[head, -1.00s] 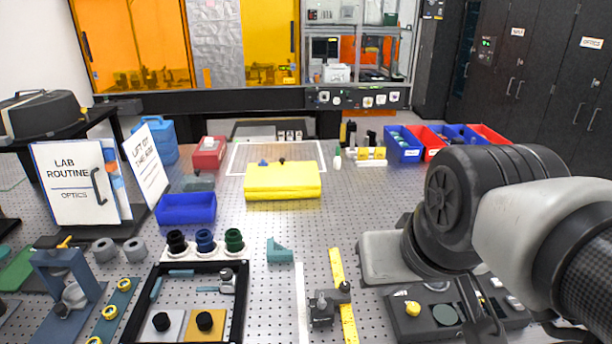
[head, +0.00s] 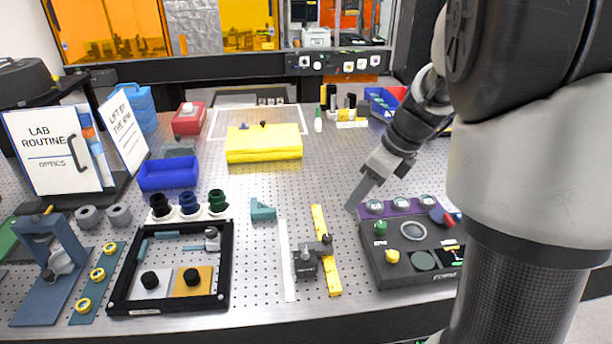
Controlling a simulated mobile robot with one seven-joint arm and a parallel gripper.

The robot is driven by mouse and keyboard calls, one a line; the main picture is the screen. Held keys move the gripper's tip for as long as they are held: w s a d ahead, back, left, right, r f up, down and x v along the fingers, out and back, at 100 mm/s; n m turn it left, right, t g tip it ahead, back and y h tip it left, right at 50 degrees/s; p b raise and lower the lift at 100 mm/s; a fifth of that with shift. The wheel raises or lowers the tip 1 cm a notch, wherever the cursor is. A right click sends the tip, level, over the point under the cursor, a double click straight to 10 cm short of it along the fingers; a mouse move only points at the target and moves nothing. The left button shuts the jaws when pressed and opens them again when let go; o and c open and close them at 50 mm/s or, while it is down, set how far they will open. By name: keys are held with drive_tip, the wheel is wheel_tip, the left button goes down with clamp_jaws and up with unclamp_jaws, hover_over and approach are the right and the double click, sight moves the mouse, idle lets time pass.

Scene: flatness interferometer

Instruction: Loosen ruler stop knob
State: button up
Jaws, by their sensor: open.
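A yellow ruler (head: 330,272) lies on the perforated table. A dark grey stop block (head: 307,264) sits across it on its left side. A small dark knob (head: 326,239) tops the stop's right end, over the ruler; another round post rises from the block. My gripper (head: 354,207) is to the right of the ruler and behind the stop, pointing down and left, apart from both. Its fingers overlap in this view, with nothing seen between them; the jaws are open.
A dark control box (head: 408,266) with coloured knobs stands right of the ruler. A white strip (head: 287,262), a teal angled block (head: 262,210) and a black frame (head: 227,285) lie to the left. The table behind the ruler is clear up to a yellow block (head: 263,148).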

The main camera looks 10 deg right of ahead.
sight(328, 237)
drive_tip(key=b+x, duration=0.3)
drive_tip(key=x, duration=1.4)
drive_tip(key=shift+f, duration=0.25)
clamp_jaws()
